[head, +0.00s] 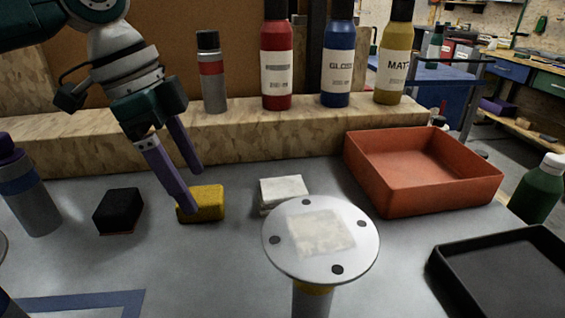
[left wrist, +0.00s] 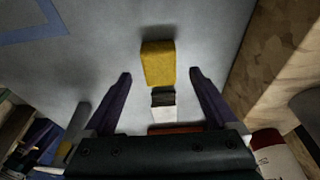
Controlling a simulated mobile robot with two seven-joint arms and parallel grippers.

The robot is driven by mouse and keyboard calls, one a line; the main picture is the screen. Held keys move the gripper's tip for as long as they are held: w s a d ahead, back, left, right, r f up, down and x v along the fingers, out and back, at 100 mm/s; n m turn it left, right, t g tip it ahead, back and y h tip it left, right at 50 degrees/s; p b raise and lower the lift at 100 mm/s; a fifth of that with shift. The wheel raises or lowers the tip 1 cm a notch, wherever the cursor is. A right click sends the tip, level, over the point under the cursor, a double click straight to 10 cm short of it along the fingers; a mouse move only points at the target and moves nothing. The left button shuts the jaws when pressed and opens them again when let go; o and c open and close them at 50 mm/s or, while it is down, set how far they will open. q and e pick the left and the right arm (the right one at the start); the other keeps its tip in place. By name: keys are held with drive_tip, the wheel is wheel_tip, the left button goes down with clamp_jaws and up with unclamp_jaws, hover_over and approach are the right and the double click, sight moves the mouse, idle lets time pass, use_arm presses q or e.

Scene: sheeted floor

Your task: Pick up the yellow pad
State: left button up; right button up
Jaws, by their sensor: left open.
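The yellow pad (head: 207,204) is a small block lying on the grey sheeted surface, left of the middle in the head view. My left gripper (head: 193,190) is open and points down at it, with its purple fingers close by at the pad's left and far side. In the left wrist view the yellow pad (left wrist: 158,63) lies ahead of the gap between the two open fingers (left wrist: 160,77). Nothing is between the fingertips. I see no right gripper.
A black block (head: 118,209) lies left of the pad and a white block (head: 283,191) right of it. A round white disc on a post (head: 345,250) stands in front. An orange tray (head: 420,190), a black tray (head: 480,270) and a ledge with several bottles (head: 275,75) surround the area.

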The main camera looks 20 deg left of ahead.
sight(196, 195)
use_arm(q)
drive_tip(key=shift+x, duration=1.25)
drive_tip(key=c, duration=1.4)
drive_tip(key=shift+c, duration=0.2)
drive_tip(key=shift+r, duration=0.15)
wheel_tip(196, 195, up, 20)
drive_tip(key=p, duration=0.3)
drive_tip(key=shift+p, duration=0.3)
